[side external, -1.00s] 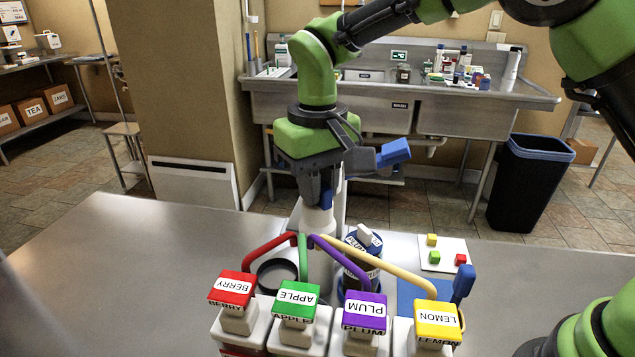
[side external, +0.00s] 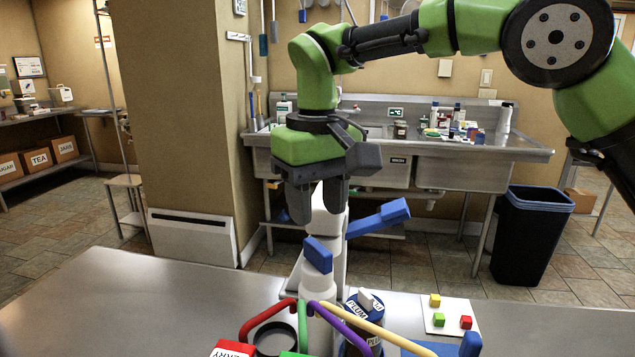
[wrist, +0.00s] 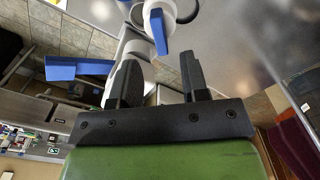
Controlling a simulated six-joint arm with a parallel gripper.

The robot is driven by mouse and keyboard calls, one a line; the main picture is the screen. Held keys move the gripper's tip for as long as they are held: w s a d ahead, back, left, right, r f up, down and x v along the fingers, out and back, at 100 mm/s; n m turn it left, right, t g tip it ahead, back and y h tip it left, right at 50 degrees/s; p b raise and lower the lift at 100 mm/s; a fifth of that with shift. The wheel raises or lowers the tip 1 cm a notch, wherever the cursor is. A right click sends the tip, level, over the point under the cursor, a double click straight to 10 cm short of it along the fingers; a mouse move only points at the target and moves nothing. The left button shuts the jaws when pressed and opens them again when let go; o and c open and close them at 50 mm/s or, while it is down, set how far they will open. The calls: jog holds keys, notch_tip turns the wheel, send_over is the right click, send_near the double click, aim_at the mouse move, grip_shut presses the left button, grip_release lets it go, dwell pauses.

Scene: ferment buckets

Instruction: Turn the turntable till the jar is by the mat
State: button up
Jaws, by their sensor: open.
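My gripper (side external: 318,215) is open and empty, its fingers pointing down. It is above a white column with a short blue lever (side external: 318,255) and a longer blue handle (side external: 380,218) reaching right. The wrist view shows both fingers apart (wrist: 158,85), with the blue lever (wrist: 158,32) beyond them. A dark jar with a blue lid and a PLUM label (side external: 362,318) stands to the right of the column, partly behind hoses. A strip of the blue mat (side external: 430,347) shows to its right at the frame's bottom. I cannot make out the turntable clearly.
A black ring (side external: 275,338) is left of the jar. A white board (side external: 452,316) holds coloured cubes. The steel table (side external: 150,300) is clear at left. A sink stands behind.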

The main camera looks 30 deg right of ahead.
jog(key=shift+r, duration=1.55)
jog(key=shift+s+d+r, duration=0.1)
jog(key=shift+r, duration=0.1)
jog(key=s+d+r+m+t+y, duration=0.1)
jog(key=s+d+r+t, duration=0.15)
jog(key=s+d, duration=0.35)
jog(key=s+d+r+m+t+y, duration=0.1)
jog(key=s+d+r+t, duration=0.15)
jog(key=s, duration=0.55)
jog(key=s+d+f+m+t, duration=0.2)
jog(key=s+f, duration=0.1)
jog(key=s, duration=0.4)
jog(key=shift+d+f, duration=0.15)
jog(key=shift+d, duration=0.2)
